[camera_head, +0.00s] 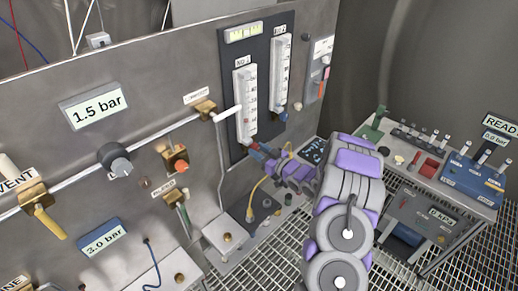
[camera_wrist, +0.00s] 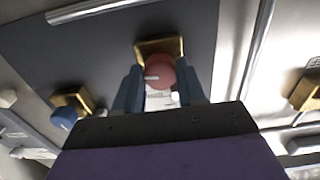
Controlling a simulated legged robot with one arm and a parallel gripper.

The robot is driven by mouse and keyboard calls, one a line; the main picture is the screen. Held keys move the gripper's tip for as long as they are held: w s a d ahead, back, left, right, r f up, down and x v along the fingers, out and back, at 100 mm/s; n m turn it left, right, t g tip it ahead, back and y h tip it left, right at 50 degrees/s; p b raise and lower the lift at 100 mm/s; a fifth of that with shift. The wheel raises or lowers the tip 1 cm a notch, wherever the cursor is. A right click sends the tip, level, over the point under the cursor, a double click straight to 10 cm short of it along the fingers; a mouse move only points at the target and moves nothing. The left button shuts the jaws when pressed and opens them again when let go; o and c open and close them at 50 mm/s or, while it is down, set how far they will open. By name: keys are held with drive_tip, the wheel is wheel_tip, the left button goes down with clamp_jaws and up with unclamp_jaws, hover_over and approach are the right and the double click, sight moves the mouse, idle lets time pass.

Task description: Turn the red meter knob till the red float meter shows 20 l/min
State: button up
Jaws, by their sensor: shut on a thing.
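The red meter knob (camera_wrist: 160,73) sits on a brass block (camera_wrist: 158,46) in the wrist view. My gripper (camera_wrist: 158,92) is shut on the red knob, with one finger on each side of it. In the head view my gripper (camera_head: 262,154) reaches the foot of the left float meter, and the knob there is largely hidden by my fingers. The left float meter (camera_head: 245,102) is a white upright scale on a dark panel. A small reddish mark shows low on it, but the exact reading is too small to tell.
A second float meter (camera_head: 280,72) stands to the right, with a blue knob (camera_wrist: 64,117) seen in the wrist view. A yellow cable (camera_head: 262,183) hangs below my gripper. A side bench (camera_head: 440,170) with instruments stands at right. A metal pipe (camera_head: 160,140) runs along the wall.

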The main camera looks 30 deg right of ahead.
drive_tip(key=shift+d+r, duration=0.1)
drive_tip(key=shift+r, duration=0.05)
drive_tip(key=o, duration=1.1)
drive_tip(key=shift+c, duration=0.2)
drive_tip(key=v, duration=1.7)
drive_tip(key=shift+d, duration=0.1)
